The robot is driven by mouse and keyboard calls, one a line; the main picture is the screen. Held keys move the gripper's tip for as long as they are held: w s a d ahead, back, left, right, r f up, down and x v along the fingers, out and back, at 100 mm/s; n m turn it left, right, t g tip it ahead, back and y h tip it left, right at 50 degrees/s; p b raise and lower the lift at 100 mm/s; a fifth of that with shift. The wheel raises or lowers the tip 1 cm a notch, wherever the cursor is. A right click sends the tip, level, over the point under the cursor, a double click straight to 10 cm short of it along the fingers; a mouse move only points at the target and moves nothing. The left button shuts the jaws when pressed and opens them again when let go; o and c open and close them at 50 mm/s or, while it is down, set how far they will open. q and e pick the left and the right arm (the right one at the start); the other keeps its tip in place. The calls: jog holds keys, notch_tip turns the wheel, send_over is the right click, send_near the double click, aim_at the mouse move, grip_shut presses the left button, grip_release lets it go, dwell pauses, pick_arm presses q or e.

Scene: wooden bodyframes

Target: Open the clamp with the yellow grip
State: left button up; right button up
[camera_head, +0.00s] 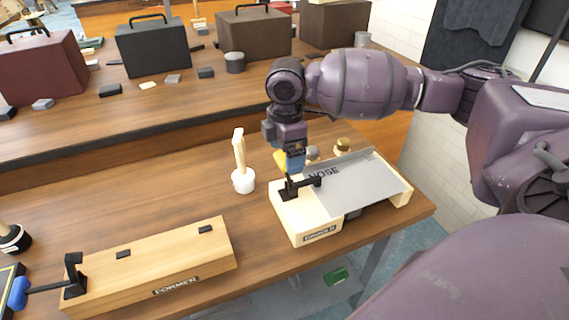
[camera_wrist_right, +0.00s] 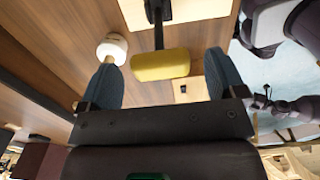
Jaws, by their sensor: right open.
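The clamp (camera_head: 290,189) is black, with a yellow grip (camera_head: 281,160), and sits on the left end of a pale wooden fixture (camera_head: 300,222). Its black bar reaches right to a grey metal plate (camera_head: 365,183). My right gripper (camera_head: 292,163) is over the clamp, pointing down, and partly hides the grip. In the right wrist view the gripper (camera_wrist_right: 164,62) is open, with one blue finger on each side of the yellow grip (camera_wrist_right: 160,66) and gaps to both. I cannot tell the exact depth. My left gripper is not in view.
A second wooden block (camera_head: 150,268) with a blue-gripped clamp (camera_head: 18,292) lies at the left front. A mallet (camera_head: 242,178) with a white head stands close left of the fixture. Toolboxes (camera_head: 152,48) stand on the bench behind. The table between the blocks is clear.

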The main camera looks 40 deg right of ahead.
jog(key=shift+f, duration=1.8)
